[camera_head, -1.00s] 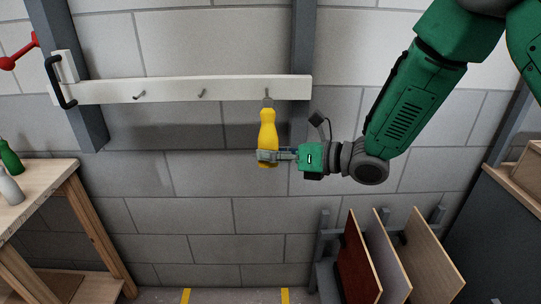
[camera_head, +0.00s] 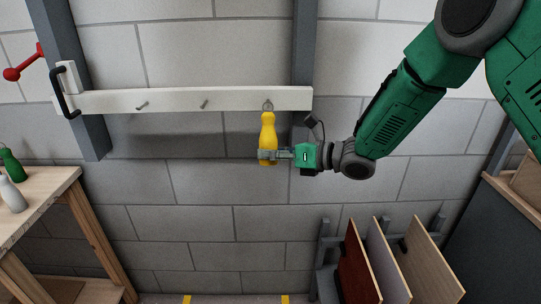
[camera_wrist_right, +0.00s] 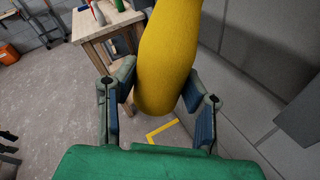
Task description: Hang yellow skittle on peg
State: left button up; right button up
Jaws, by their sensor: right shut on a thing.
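The yellow skittle (camera_head: 267,130) is upright just below the right end of the white batten (camera_head: 180,99). A small loop shows at its top, over the rightmost peg (camera_head: 267,104); I cannot tell whether the loop is around the peg or in front of it. Two more pegs stick out of the batten to the left, the middle one (camera_head: 205,103) and the left one (camera_head: 142,105); both are bare. My right gripper (camera_head: 268,155) is shut on the skittle's lower body. The right wrist view shows the yellow body (camera_wrist_right: 168,60) between both fingers. My left gripper is not in view.
A wooden table (camera_head: 45,190) at the left carries a green skittle (camera_head: 12,165) and a white skittle (camera_head: 12,194). Upright boards (camera_head: 385,260) stand in a rack below my right arm.

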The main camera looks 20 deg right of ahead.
jog(key=shift+w+d, duration=0.15)
jog(key=shift+w, duration=0.4)
jog(key=shift+w+d+f+b, duration=0.15)
jog(key=shift+w+f+b, duration=0.3)
jog(key=shift+b, duration=0.35)
jog(key=shift+w+r+b, duration=0.1)
jog(key=shift+b, duration=0.2)
jog(key=o, duration=1.4)
